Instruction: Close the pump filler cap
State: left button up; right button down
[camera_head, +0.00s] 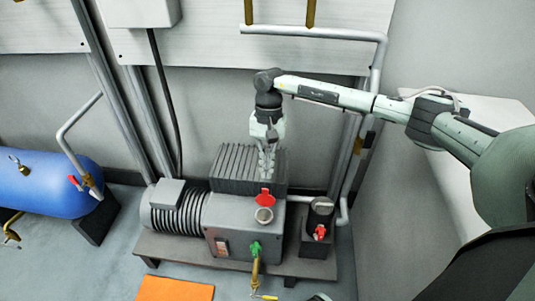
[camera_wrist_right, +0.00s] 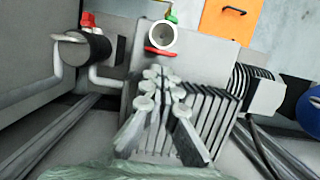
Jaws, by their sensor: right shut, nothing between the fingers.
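The grey pump (camera_head: 232,215) stands on a low bench. On its top is the round, pale filler opening (camera_head: 264,215), uncovered. The red filler cap (camera_head: 265,196) stands raised at the opening's rear edge. In the right wrist view the opening (camera_wrist_right: 162,37) shows as a pale ring, with the red cap (camera_wrist_right: 159,52) edge-on beside it. My right gripper (camera_head: 267,168) points down over the dark ribbed part of the pump, behind the cap. Its fingers (camera_wrist_right: 155,88) are shut and empty, apart from the cap in the wrist view. My left gripper is not in view.
A dark cylinder with a red valve (camera_head: 320,231) stands right of the pump. A green-handled tap (camera_head: 255,249) is on the front. A blue tank (camera_head: 45,182) lies at left. An orange panel (camera_head: 175,289) is in front. Pipes run up the wall behind.

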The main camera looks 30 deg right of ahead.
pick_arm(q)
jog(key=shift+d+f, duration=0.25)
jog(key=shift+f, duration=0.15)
pick_arm(e)
jog(key=x, duration=0.3)
jog(key=shift+f, duration=0.15)
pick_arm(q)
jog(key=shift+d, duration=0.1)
